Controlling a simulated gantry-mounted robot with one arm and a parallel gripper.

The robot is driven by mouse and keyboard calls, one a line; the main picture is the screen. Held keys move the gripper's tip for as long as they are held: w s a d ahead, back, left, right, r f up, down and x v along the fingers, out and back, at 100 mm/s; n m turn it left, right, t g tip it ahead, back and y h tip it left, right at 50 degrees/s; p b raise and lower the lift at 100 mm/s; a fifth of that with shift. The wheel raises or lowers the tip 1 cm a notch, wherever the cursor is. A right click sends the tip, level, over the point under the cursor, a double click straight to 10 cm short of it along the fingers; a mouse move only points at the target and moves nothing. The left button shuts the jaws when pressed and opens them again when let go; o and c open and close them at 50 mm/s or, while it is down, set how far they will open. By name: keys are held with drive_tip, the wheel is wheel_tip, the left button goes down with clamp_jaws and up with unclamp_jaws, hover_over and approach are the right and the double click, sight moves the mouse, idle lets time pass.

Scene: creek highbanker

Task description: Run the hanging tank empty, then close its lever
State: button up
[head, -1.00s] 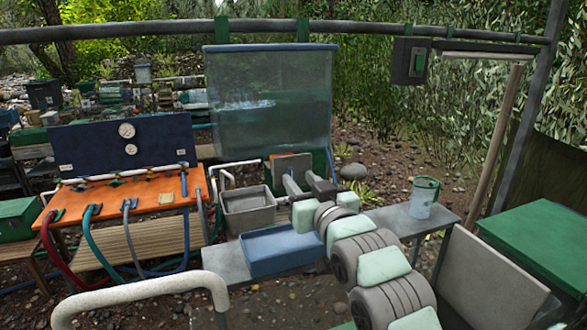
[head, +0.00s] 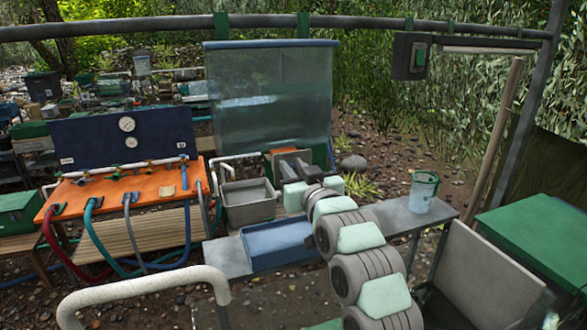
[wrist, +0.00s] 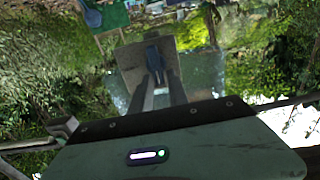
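The hanging tank (head: 270,90), a large translucent sheet-sided tank, hangs from the overhead rail at the back in the head view. Water or a reflection shows as a pale line partway up it. Below it a grey plate (head: 283,157) stands upright; it also shows in the wrist view (wrist: 132,66). My gripper (head: 294,166) is in front of this plate, its two fingers spread apart. In the wrist view the fingers (wrist: 154,68) point at the plate, with a small dark piece near their tips, possibly the lever. I cannot tell whether they touch it.
A grey tub (head: 248,203) and a blue tray (head: 275,243) stand left of my arm. An orange table (head: 120,188) with hoses is further left. A clear bucket (head: 423,190) stands on the bench to the right. A switch box (head: 411,56) hangs at upper right.

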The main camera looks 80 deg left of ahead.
clamp_jaws()
drive_tip(key=shift+w+f+m+b, duration=0.1)
drive_tip(key=shift+w+m+b, duration=0.05)
drive_tip(key=shift+m+b, duration=0.35)
drive_tip(key=shift+w+a+f+m+p, duration=0.1)
drive_tip(key=shift+w+f+m+p, duration=0.25)
drive_tip(key=shift+m+p, duration=1.6)
drive_tip(key=shift+w+a+f+m+p, duration=0.15)
drive_tip(key=shift+w+f+m, duration=0.15)
drive_tip(key=shift+m, duration=3.35)
drive_tip(key=shift+w+f+m+p, duration=0.3)
drive_tip(key=shift+m+p, duration=0.75)
drive_tip(key=shift+m, duration=1.75)
drive_tip(key=shift+f, duration=0.15)
